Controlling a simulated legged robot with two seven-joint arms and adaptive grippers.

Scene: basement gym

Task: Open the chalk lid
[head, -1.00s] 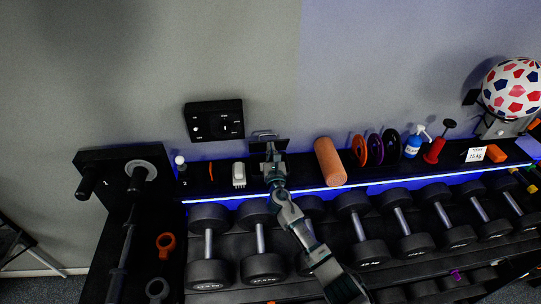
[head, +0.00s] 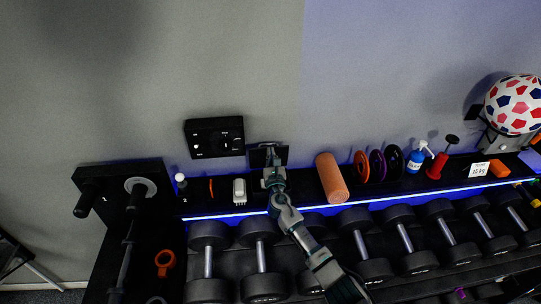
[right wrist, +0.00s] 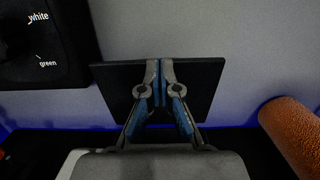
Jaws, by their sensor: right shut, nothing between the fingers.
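A flat black square panel (head: 281,153), which looks like the chalk lid, stands up close to the wall at the back of the shelf. In the right wrist view the panel (right wrist: 110,80) fills the space behind my fingers. My right gripper (head: 271,152) is in front of it with the fingers pointing up. The right wrist view shows the two fingertips (right wrist: 159,66) together with nothing between them. I cannot tell whether they touch the panel. The chalk container below is hidden by my gripper and arm. My left gripper is not in view.
A black wall box (head: 215,150) is just left of the panel. A white device (head: 239,190) and an orange foam roller (head: 331,178) flank my gripper on the shelf (head: 222,205). Dumbbells (head: 262,287) fill the rack below. The wall above is clear.

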